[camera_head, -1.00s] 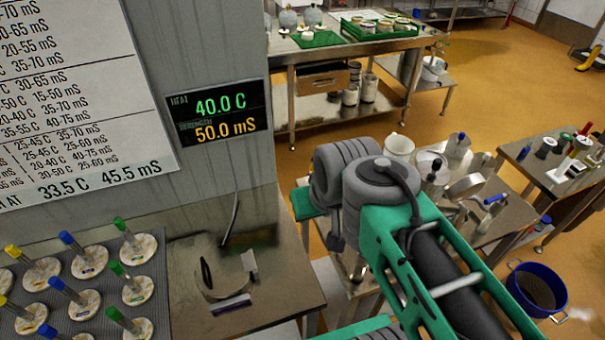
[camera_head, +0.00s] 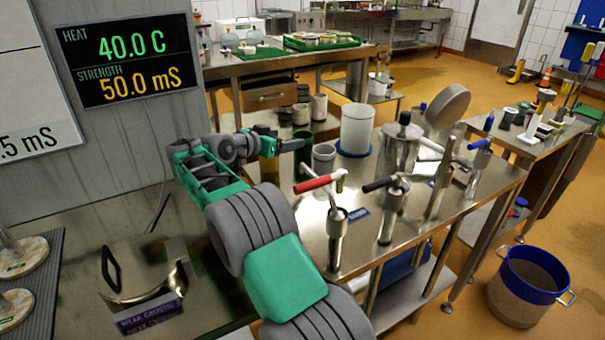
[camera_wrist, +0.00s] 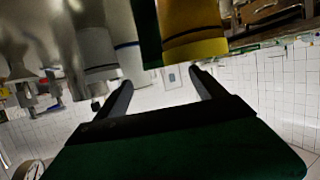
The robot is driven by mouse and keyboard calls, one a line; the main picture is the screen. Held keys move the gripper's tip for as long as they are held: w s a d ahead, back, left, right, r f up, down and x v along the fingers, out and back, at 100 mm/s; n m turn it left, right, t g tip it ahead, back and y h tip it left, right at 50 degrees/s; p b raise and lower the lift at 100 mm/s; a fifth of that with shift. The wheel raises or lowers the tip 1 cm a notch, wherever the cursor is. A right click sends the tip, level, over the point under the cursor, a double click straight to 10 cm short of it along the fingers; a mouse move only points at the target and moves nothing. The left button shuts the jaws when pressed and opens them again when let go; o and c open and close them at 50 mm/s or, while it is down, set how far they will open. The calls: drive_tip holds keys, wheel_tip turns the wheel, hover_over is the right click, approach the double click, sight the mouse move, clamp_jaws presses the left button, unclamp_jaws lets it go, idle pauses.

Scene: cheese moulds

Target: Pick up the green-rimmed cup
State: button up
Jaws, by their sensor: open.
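A dark green cup (camera_head: 303,150) stands on the steel table, between a yellow cup (camera_head: 269,165) and a grey cup (camera_head: 323,160). It is the only clearly green cup near my gripper; I cannot make out its rim. My gripper (camera_head: 291,145) is at the cups' upper level and partly hides the yellow cup. In the wrist view, my gripper (camera_wrist: 163,86) has its two fingers apart with nothing between them. The green cup (camera_wrist: 146,35) and the yellow cup (camera_wrist: 195,30) show just beyond the fingers, apart from them.
A tall white container (camera_head: 356,128) with a blue base stands behind the cups. Steel tools with red (camera_head: 313,184) and black handles, and a lidded steel pot (camera_head: 400,150), stand to the right. The display wall (camera_head: 125,110) is at left. A blue-rimmed bucket (camera_head: 527,285) is on the floor.

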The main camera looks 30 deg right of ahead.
sight(308, 135)
drive_tip(key=x, duration=0.8)
drive_tip(key=shift+s+a, duration=0.1)
drive_tip(key=c, duration=1.6)
